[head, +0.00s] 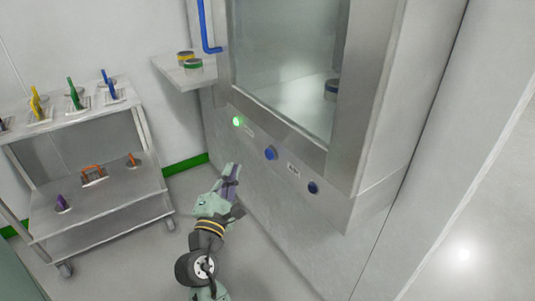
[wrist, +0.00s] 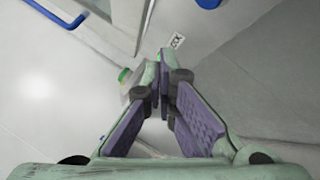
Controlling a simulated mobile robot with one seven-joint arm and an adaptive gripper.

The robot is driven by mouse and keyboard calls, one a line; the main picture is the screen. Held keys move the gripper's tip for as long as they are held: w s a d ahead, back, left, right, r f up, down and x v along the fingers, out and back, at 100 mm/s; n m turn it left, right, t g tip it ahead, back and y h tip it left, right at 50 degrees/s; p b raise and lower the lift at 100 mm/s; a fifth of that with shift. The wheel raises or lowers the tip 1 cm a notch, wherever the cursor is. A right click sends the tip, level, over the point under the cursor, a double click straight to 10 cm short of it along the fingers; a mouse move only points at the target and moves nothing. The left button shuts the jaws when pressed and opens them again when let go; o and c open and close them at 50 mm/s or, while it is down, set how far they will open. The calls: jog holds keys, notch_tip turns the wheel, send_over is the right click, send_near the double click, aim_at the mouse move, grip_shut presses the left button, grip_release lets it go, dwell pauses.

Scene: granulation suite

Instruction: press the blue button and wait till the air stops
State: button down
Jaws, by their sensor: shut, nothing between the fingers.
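A blue button (head: 271,153) sits in the middle of the sloped metal strip below the cabinet's glass window in the head view. A smaller dark blue button (head: 313,188) is lower right on the same strip, with a small label (head: 293,169) between the two. A green lamp (head: 238,121) glows at the strip's upper left end. My gripper (head: 231,172) is to the left of and below the blue button, apart from it. In the wrist view its fingers (wrist: 163,82) meet at the tips and hold nothing.
A two-tier metal trolley (head: 95,205) with coloured-handled tools stands at left. A small wall shelf (head: 180,74) holds two round tins, one yellow-banded and one green-banded. A blue pipe handle (head: 205,28) is beside the cabinet (head: 372,125). The floor between trolley and cabinet is clear.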

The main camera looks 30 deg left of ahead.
jog(key=w+d+p, duration=0.2)
jog(key=w, duration=0.4)
jog(key=shift+d, duration=0.3)
jog(key=shift+w, duration=0.15)
dwell(1.0)
jog(key=shift+w+d, duration=0.15)
jog(key=shift+w, duration=0.15)
jog(key=shift+w+d+p, duration=0.2)
jog(key=shift+w+p, duration=0.3)
jog(key=shift+p, duration=0.05)
dwell(0.6)
jog(key=shift+s, duration=0.15)
jog(key=shift+s+a, duration=0.3)
jog(key=shift+s, duration=0.4)
jog(key=shift+s+a+b, duration=0.3)
jog(key=shift+s+a, duration=0.05)
jog(key=shift+s, duration=0.45)
jog(key=shift+s+a+b, duration=0.3)
jog(key=shift+s, duration=0.45)
jog(key=shift+s+a+b, duration=0.3)
jog(key=shift+s+a, duration=0.05)
jog(key=shift+s, duration=0.45)
